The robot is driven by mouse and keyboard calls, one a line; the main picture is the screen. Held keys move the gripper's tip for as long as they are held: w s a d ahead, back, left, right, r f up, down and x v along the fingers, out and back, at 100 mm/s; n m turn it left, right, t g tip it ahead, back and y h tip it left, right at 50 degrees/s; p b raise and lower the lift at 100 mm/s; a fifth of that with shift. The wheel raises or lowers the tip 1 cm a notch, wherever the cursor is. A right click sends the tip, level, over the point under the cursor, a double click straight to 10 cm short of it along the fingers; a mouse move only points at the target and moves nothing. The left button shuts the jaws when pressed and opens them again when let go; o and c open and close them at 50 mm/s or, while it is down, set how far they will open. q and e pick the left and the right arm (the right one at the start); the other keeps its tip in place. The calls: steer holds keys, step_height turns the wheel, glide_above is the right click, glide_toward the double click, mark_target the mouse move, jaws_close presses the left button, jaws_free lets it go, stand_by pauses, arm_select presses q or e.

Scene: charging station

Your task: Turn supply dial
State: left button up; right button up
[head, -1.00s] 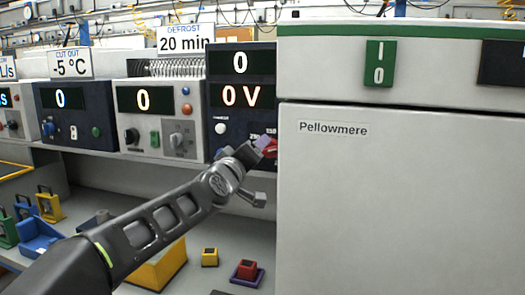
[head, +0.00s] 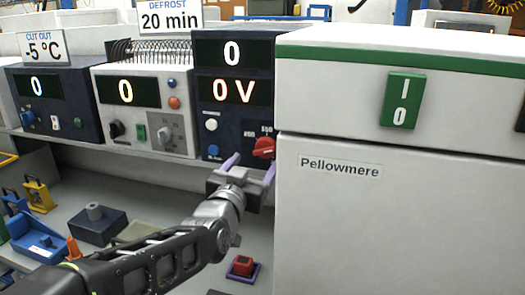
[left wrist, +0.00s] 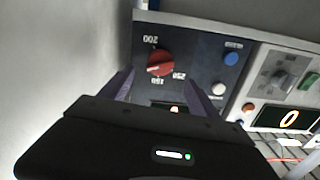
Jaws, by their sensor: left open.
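The red dial (head: 264,147) sits at the lower right of the dark blue supply unit (head: 205,105), whose displays read 0 and 0 V. Numbers are printed around the dial. My left gripper (head: 251,167) is open, with its purple fingers just below and left of the dial. In the left wrist view, the picture is upside down; the red dial (left wrist: 160,62) shows beyond and between the two fingers (left wrist: 160,86), with nothing held. I cannot tell whether a fingertip touches the panel. My right gripper is not in view.
A white Pellowmere cabinet (head: 390,215) with a green switch (head: 403,100) stands close to the right of the dial. White (head: 145,110) and dark (head: 55,105) units stand to the left.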

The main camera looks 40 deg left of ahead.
mark_target(263, 151)
arm_select(q)
steer(key=p+x, duration=0.2)
steer(key=x, duration=0.5)
steer(key=shift+w+a, duration=0.1)
steer(key=shift+w, duration=0.2)
steer(key=c, duration=1.4)
